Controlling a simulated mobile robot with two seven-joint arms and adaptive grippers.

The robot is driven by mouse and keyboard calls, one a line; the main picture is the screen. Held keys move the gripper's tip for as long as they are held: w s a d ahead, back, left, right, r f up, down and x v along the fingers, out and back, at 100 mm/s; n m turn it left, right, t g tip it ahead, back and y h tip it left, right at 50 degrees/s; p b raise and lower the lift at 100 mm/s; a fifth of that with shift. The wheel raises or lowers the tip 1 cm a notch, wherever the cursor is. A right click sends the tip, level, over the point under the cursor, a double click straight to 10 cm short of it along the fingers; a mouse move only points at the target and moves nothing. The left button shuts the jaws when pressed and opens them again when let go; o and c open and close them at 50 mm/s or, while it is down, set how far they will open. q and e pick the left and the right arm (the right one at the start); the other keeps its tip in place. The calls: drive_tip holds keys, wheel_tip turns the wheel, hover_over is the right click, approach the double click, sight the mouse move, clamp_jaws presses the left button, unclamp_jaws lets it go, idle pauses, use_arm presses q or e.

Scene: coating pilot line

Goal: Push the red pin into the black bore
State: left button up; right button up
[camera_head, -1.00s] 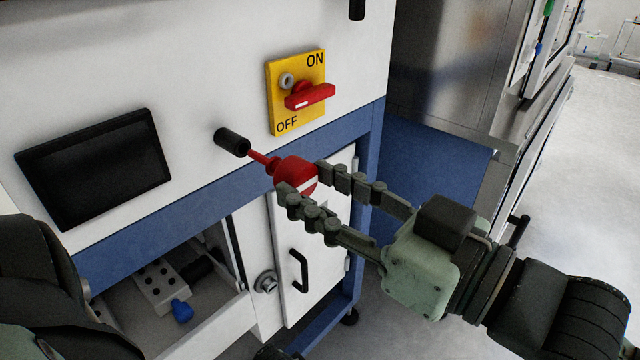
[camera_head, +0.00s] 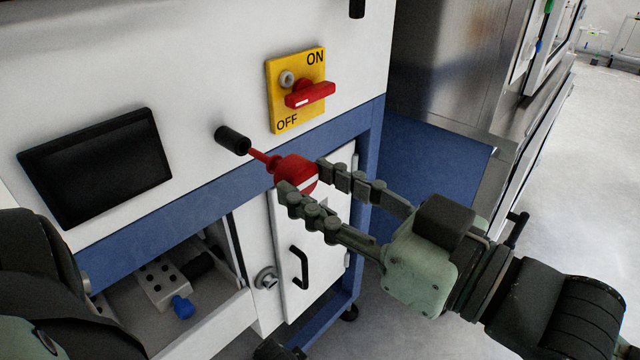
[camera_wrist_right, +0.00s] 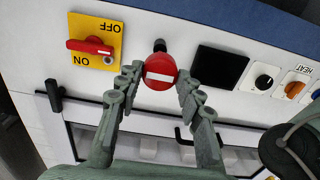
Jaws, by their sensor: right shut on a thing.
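The red pin has a round red head (camera_head: 297,172) with a white bar and a thin shaft that points up and left. My right gripper (camera_head: 303,180) is shut on the head, one finger on each side; the head also shows between the fingers in the right wrist view (camera_wrist_right: 160,70). The black bore (camera_head: 232,141) is a short dark cylinder sticking out of the white panel. The shaft's tip meets the bore's front end in the head view; I cannot tell how deep it sits. In the wrist view the bore (camera_wrist_right: 159,45) is just behind the head. My left gripper is not in view.
A black screen (camera_head: 97,168) is to the left. Below are an open drawer (camera_head: 215,315) with a blue-tipped item and a white door with a black handle (camera_head: 300,268).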

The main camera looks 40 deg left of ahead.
sight(284, 170)
drive_tip(key=shift+w+a+p, duration=0.2)
drive_tip(key=shift+a+p, duration=0.25)
drive_tip(key=shift+a, duration=2.3)
drive_tip(key=o, duration=1.4)
drive_tip(key=d, duration=0.8)
drive_tip(key=s+d, duration=0.1)
drive_tip(key=d, duration=0.3)
